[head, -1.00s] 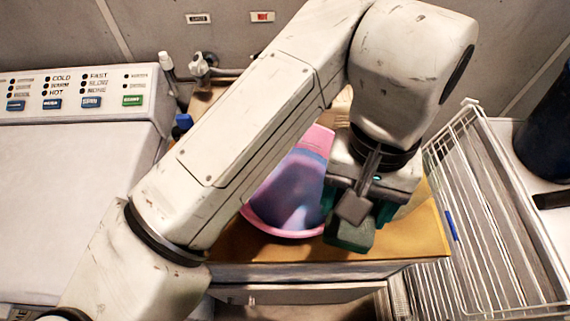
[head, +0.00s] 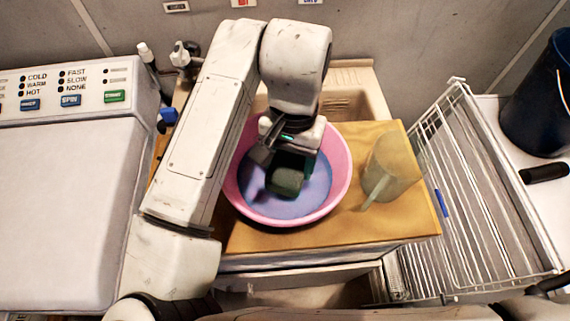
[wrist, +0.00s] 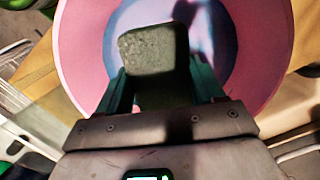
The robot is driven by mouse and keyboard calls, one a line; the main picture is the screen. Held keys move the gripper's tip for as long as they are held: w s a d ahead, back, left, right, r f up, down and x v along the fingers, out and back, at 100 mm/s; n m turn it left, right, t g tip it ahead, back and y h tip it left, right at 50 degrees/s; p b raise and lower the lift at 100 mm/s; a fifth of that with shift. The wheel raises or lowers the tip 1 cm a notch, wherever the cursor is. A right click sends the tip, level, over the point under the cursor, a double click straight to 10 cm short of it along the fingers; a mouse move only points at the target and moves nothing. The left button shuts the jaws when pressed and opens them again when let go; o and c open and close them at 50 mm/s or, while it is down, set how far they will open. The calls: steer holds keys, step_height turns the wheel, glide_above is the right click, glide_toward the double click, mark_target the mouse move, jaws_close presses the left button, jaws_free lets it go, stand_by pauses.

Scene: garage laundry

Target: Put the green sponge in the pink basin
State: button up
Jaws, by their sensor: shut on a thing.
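The pink basin (head: 342,182) stands on a wooden board, with a blue-violet inside. My gripper (head: 287,178) is over the basin and shut on the green sponge (head: 286,182), a dark green block. In the wrist view the sponge (wrist: 154,62) sits between the two green fingers of my gripper (wrist: 163,85), with the basin's pink rim (wrist: 75,50) around and behind it. The sponge shows within the basin's outline in both views; I cannot tell exactly how high it is above the bottom.
A translucent yellowish jug (head: 390,168) stands on the board (head: 275,240) just right of the basin. A white wire rack (head: 465,190) is farther right, with a dark blue bucket (head: 540,100) beyond. A white washing machine (head: 65,200) is at the left.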

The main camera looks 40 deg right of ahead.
mark_target(285, 168)
steer(key=shift+w+d+f, duration=0.1)
steer(key=shift+w+f, duration=0.5)
steer(key=shift+f, duration=0.1)
steer(key=shift+w+f, duration=0.15)
steer(key=shift+f, duration=1.5)
steer(key=shift+f, duration=0.1)
steer(key=o, duration=0.9)
steer(key=shift+o, duration=0.2)
steer(key=r, duration=0.4)
steer(key=d+r, duration=0.1)
steer(key=r, duration=0.7)
steer(key=shift+w+d+r, duration=0.1)
steer(key=shift+w+d, duration=0.05)
steer(key=shift+w, duration=0.2)
